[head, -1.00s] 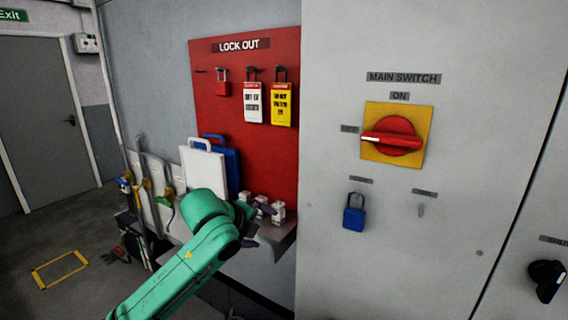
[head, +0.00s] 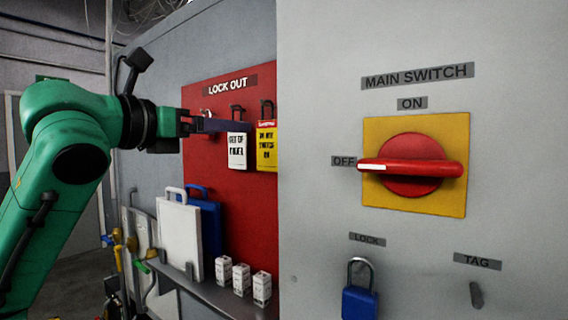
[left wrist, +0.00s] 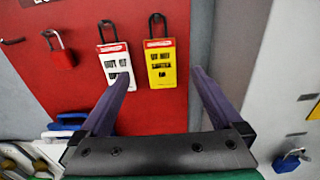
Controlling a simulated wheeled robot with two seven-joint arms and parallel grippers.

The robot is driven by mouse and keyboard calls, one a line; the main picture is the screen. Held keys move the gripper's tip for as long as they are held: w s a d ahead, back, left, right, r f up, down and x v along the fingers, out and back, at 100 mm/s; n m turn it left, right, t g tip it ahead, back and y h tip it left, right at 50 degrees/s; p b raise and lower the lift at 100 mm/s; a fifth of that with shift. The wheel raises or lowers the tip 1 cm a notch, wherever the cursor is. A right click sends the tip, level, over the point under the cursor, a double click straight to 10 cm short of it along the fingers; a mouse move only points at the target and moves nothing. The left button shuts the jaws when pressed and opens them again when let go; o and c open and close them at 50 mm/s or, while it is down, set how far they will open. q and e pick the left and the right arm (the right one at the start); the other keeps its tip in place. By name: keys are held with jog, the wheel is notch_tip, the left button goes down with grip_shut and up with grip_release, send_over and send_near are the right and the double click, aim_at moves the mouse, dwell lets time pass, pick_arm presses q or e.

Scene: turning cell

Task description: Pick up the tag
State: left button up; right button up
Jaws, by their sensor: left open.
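A white tag with a red top (head: 237,152) and a yellow tag with a red top (head: 267,148) hang side by side on the red lock out board (head: 228,205). The left wrist view also shows the white tag (left wrist: 117,68) and the yellow tag (left wrist: 161,66), both on black loops. My left gripper (head: 232,126) is open and empty in front of the board, at the height of the tags' tops in the head view. In the left wrist view its fingers (left wrist: 161,78) spread below and around the yellow tag, and the left finger overlaps the white tag's lower edge.
A red padlock (left wrist: 61,56) hangs left of the tags. Below the board, a shelf (head: 212,297) carries small white boxes (head: 241,278) and white and blue boards. On the grey cabinet right are the main switch (head: 412,167), a blue padlock (head: 359,300) and an empty tag peg (head: 476,295).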

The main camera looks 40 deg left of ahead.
aim_at(266, 127)
pick_arm(q)
jog(key=w+p, duration=0.5)
jog(key=w, duration=0.2)
jog(key=w+r+p, duration=0.1)
jog(key=w+p, duration=0.2)
jog(key=w, duration=0.1)
jog(key=shift+w+a+p, duration=0.1)
jog(key=shift+a+p, duration=0.05)
jog(key=shift+p, duration=0.15)
jog(key=shift+w+f, duration=0.15)
jog(key=shift+w, duration=0.05)
jog(key=shift+f, duration=0.15)
jog(key=c, duration=1.2)
jog(key=shift+c, duration=0.2)
pick_arm(e)
jog(key=s+r, duration=0.3)
jog(key=r, duration=0.5)
jog(key=shift+d+r, duration=0.2)
jog(key=shift+r, duration=0.2)
